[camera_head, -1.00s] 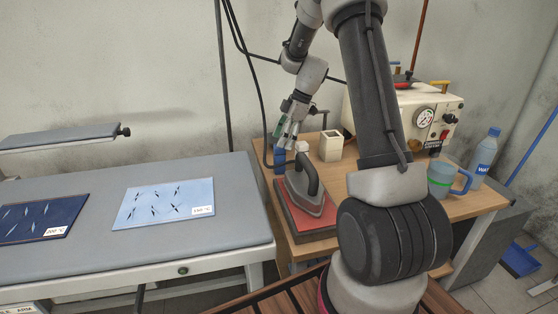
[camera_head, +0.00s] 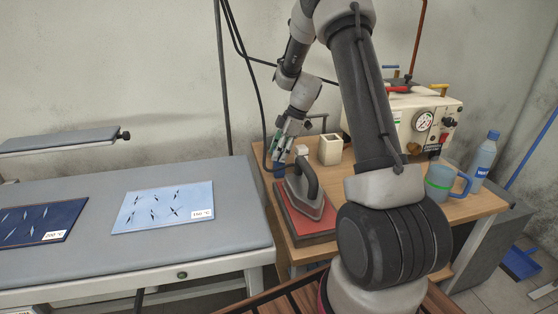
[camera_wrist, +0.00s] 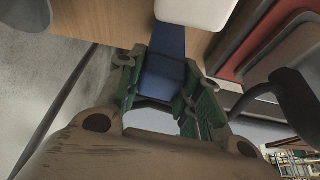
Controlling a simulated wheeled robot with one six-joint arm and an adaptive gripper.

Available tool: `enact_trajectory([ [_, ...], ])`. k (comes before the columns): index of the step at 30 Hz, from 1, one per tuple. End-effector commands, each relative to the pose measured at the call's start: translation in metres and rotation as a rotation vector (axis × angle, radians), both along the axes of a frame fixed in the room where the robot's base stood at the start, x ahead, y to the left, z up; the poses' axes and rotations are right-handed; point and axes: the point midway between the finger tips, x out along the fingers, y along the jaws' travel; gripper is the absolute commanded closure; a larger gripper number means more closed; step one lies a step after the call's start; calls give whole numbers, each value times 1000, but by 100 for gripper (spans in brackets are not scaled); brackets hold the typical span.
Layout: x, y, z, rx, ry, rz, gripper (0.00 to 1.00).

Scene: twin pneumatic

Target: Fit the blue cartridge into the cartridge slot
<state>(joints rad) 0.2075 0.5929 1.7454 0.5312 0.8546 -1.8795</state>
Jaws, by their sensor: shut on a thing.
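My gripper (camera_head: 282,152) is shut on the blue cartridge (camera_head: 279,169), just left of the iron at the table's left edge. In the wrist view the blue cartridge (camera_wrist: 164,72) sits between the green finger pads of my gripper (camera_wrist: 163,85) and points away toward the wooden table. Its far end meets the picture's upper part, and I cannot tell whether it touches anything. I cannot make out the cartridge slot for certain in either view.
The iron (camera_head: 310,188) stands on a red pad (camera_head: 301,222), close right of the cartridge. A cream open box (camera_head: 330,149) stands behind it. A mug (camera_head: 440,184), a bottle (camera_head: 484,155) and a cream machine (camera_head: 435,115) are at right. The ironing board (camera_head: 90,228) is at left.

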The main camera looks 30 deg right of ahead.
Motion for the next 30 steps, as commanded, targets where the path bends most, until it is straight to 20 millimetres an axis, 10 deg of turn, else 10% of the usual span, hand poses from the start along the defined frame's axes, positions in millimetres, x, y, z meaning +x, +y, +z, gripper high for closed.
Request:
enact_trajectory([
  [25, 4, -2, 160, -3, -7, -54, 92],
  [30, 14, -12, 159, -13, 7, -325, 92],
])
